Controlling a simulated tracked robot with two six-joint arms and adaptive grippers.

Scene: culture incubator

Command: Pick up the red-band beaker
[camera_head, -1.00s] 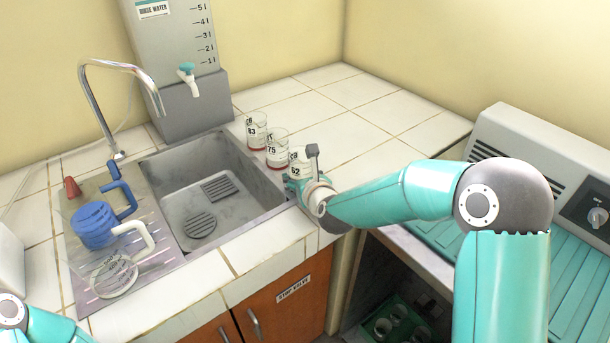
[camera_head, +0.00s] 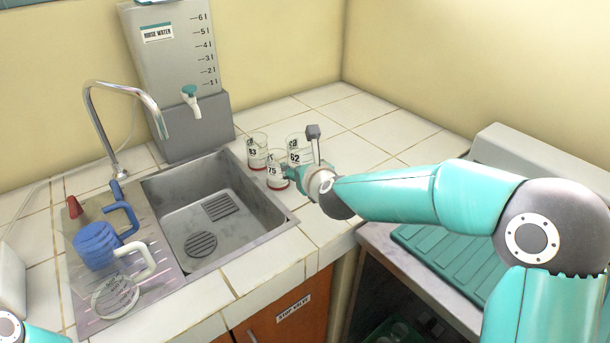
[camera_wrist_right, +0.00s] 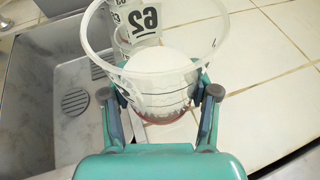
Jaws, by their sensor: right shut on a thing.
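My right gripper (camera_head: 292,172) is shut around a clear glass beaker marked 62 (camera_head: 294,144). The beaker is held up above the counter beside the sink. In the right wrist view it also shows between the two fingers (camera_wrist_right: 160,100), with its open rim toward the camera and a reddish band low on the glass (camera_wrist_right: 168,131). In the head view the gripper hides its lower part. Beaker 83 (camera_head: 257,150) and beaker 75 (camera_head: 276,172) stand on the counter, each with red at the base. My left gripper is out of view.
The sink (camera_head: 213,205) lies left of the beakers. A drying board (camera_head: 165,262) holds a blue mug (camera_head: 97,245) and a clear mug (camera_head: 115,297). The rinse water tank (camera_head: 172,60) stands behind. Tiles are clear at back right (camera_head: 370,125).

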